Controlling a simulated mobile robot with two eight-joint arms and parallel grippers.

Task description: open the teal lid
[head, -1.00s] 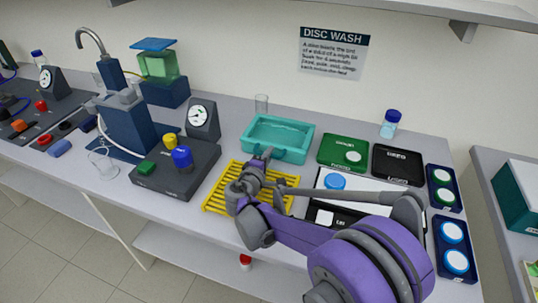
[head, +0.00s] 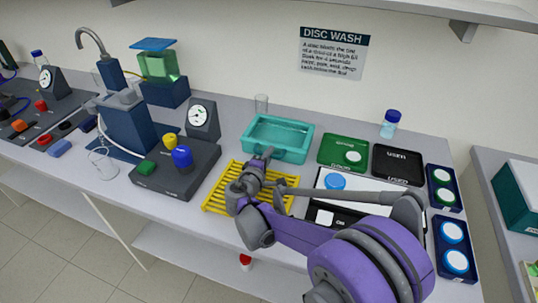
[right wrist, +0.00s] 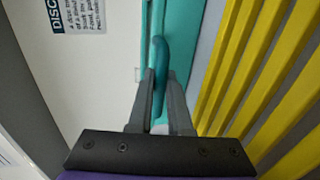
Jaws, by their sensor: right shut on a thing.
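A teal rectangular box (head: 303,147), with a broad rim around a paler, lower middle, stands at the back centre of the bench. I cannot tell its lid apart from its body in the head view. A darker teal curved handle (right wrist: 161,55) sticks out from its front in the right wrist view. My right gripper (head: 265,155) is at the front side of the box. In the right wrist view its two fingers (right wrist: 160,85) are shut on the handle from both sides. My left gripper is not in view.
A yellow rack (head: 222,196) lies under my right gripper. A grey button box (head: 190,172) and a dial gauge (head: 202,117) stand to the left. Green (head: 333,148) and black (head: 398,164) trays lie to the right.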

